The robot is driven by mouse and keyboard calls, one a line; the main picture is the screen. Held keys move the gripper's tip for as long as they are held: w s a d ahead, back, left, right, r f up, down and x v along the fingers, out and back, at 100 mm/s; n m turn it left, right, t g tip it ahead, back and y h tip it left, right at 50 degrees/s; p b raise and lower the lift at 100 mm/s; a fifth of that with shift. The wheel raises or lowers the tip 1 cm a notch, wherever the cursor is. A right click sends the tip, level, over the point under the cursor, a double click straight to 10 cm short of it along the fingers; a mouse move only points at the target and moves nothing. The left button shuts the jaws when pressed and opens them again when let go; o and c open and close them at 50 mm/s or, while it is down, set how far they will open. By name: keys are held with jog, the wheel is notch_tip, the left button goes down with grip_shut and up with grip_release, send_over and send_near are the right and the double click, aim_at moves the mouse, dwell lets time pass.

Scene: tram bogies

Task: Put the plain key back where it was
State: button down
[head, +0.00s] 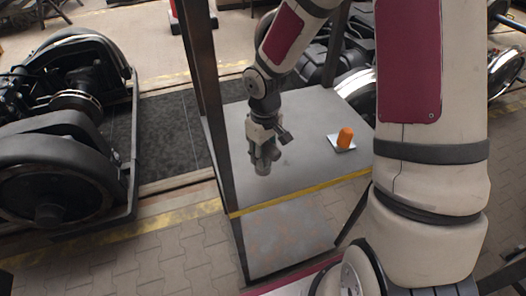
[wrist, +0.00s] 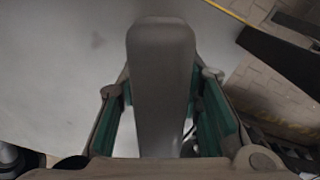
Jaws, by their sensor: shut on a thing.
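My gripper (head: 265,150) is above the left part of a grey table top (head: 300,118), pointing down. In the wrist view its two green-padded fingers (wrist: 162,112) stand on either side of a long, plain grey piece with rounded corners (wrist: 162,65), and they are shut on it. I take this piece to be the plain key. In the head view its lower end (head: 262,169) shows below the fingers. I cannot tell whether it touches the table. An orange piece (head: 345,138) stands on a small white plate (head: 341,147) to the right of my gripper.
A dark upright post (head: 213,100) stands at the table's left side. A yellow strip (head: 290,195) runs along the front edge. A lower shelf (head: 290,240) lies beneath. Bogies with wheels (head: 65,125) stand at left. Much of the table top is bare.

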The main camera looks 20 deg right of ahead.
jog(key=shift+w+d+f+p, duration=0.1)
jog(key=shift+w+d+f, duration=0.1)
jog(key=shift+w+f, duration=0.5)
jog(key=shift+w+d+f+p, duration=0.15)
jog(key=shift+w+d+f, duration=0.1)
jog(key=shift+w+f, duration=0.45)
jog(key=shift+w+d+f+p, duration=0.1)
jog(key=shift+w+d+f, duration=0.1)
jog(key=shift+w+f, duration=0.5)
jog(key=shift+w, duration=0.2)
jog(key=c, duration=1.1)
grip_release()
